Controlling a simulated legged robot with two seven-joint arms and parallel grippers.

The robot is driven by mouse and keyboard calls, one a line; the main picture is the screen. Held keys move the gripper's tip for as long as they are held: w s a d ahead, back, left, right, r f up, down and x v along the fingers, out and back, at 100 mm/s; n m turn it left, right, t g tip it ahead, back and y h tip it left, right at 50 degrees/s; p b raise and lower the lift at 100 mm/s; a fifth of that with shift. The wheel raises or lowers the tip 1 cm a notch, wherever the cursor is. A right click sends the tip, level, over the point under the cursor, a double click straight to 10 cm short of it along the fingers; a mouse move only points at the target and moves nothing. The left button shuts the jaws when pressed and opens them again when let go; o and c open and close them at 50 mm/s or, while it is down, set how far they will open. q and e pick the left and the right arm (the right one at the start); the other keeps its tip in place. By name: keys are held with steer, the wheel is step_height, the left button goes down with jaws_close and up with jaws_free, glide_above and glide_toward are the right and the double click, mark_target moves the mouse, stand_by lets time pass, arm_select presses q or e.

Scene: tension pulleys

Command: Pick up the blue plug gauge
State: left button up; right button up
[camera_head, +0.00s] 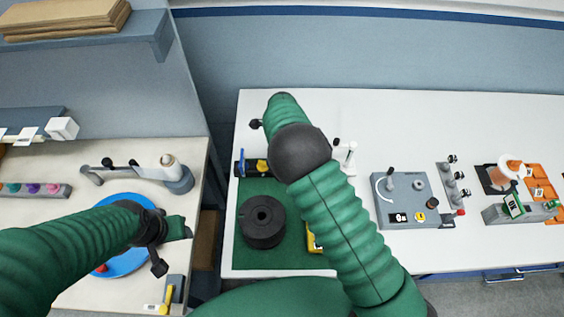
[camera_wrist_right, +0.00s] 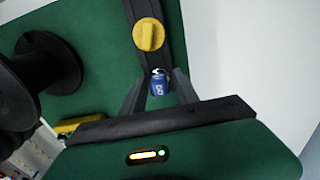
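In the right wrist view, the small blue plug gauge (camera_wrist_right: 159,83), with white markings, sits at the near end of a black holder (camera_wrist_right: 152,52) with a yellow knob (camera_wrist_right: 149,35). My right gripper (camera_wrist_right: 160,74) is open. Its two grey fingers stand on either side of the gauge, with gaps visible. In the head view, my right arm hides this gauge and the right gripper's fingers; the holder's left part (camera_head: 248,168) shows beside the arm. My left gripper (camera_head: 176,229) is over the left bench by the blue disc (camera_head: 125,262); its fingers cannot be made out.
A black spool (camera_head: 262,222) stands on the green mat (camera_head: 250,262), near the holder, with a yellow item (camera_head: 313,240) to its right. A grey device (camera_head: 407,200) stands right of the mat. A blue upright piece (camera_head: 241,162) is at the holder's left end.

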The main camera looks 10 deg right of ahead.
steer(key=c, duration=0.5)
steer(key=shift+d, duration=0.1)
jaws_close()
